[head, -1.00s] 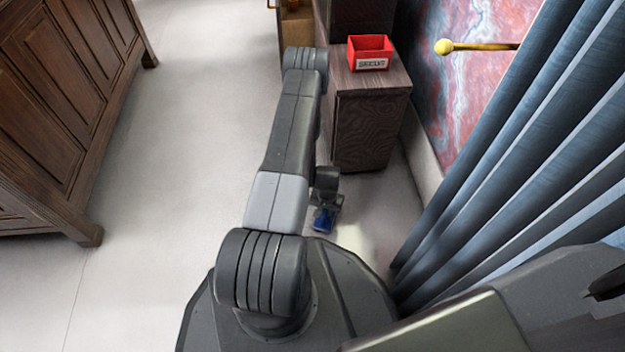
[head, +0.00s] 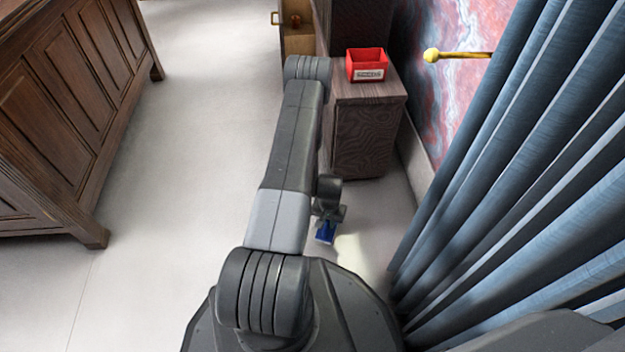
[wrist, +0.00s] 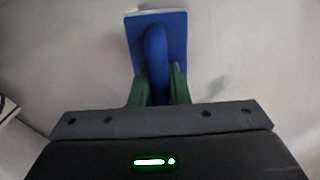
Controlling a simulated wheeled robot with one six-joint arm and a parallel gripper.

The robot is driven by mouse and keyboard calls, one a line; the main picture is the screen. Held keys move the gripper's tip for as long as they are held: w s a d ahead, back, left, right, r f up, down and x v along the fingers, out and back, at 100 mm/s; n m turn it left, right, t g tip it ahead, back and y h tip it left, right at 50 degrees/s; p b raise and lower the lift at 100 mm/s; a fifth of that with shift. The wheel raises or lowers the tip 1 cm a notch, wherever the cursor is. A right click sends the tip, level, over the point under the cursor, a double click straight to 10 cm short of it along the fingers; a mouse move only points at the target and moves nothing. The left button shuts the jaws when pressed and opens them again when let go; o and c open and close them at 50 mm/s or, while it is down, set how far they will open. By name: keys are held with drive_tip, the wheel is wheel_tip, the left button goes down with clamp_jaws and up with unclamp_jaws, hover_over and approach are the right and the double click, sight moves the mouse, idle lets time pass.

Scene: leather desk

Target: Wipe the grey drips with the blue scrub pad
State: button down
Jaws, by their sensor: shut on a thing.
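The blue scrub pad (wrist: 176,50) is in my gripper (wrist: 158,90), seen in the wrist view with its green fingers shut on the pad's raised blue handle. A thin pale edge shows along the pad's far side. In the head view, the pad (head: 325,232) hangs low beside my arm, under my gripper (head: 328,215). Pale floor lies behind the pad in the wrist view; I cannot tell whether the pad touches anything. I make out no grey drips in either view.
A dark wooden cabinet (head: 362,135) carries a red labelled bin (head: 366,66). An open drawer (head: 297,42) is behind it. Blue curtains (head: 500,150) hang at right, and a carved wooden desk (head: 60,110) stands at left. Pale floor (head: 170,170) between is clear.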

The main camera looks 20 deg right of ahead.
drive_tip(key=shift+r+p, duration=0.65)
drive_tip(key=shift+r, duration=1.15)
